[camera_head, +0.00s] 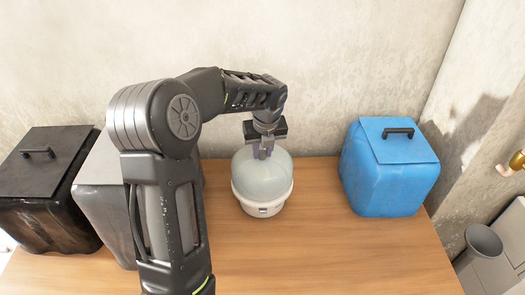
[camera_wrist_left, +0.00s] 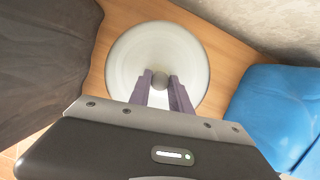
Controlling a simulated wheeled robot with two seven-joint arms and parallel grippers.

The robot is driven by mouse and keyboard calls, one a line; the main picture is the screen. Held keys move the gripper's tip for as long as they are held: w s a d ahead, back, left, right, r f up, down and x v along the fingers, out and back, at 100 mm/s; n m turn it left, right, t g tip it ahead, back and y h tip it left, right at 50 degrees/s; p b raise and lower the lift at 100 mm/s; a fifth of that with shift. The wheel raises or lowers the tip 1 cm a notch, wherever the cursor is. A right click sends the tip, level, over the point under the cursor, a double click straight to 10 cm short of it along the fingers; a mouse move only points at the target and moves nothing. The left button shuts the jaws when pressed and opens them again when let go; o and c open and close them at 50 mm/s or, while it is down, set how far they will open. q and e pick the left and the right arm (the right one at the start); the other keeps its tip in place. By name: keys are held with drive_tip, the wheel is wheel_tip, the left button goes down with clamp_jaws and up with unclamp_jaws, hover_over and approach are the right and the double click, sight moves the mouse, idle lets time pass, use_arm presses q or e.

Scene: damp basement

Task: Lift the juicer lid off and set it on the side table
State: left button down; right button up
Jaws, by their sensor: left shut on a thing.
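The juicer (camera_head: 262,204) stands on the wooden table (camera_head: 310,240), a white base with a small dark mark on its front. Its pale, translucent domed lid (camera_head: 262,175) sits on the base. My left gripper (camera_head: 262,154) reaches down from above and is shut on the lid's knob. In the left wrist view the fingers (camera_wrist_left: 160,84) close on the round grey knob (camera_wrist_left: 160,80) at the middle of the round lid (camera_wrist_left: 126,62). My right gripper is in neither view.
A blue box with a black handle (camera_head: 390,175) stands to the right of the juicer. A black lidded box (camera_head: 45,195) and a grey box (camera_head: 103,200) stand at the left. The concrete wall (camera_head: 330,70) is close behind. A grey bin (camera_head: 483,245) is at the lower right.

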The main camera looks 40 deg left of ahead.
use_arm(q)
drive_tip(key=shift+r+p, duration=2.4)
drive_tip(key=shift+r, duration=0.95)
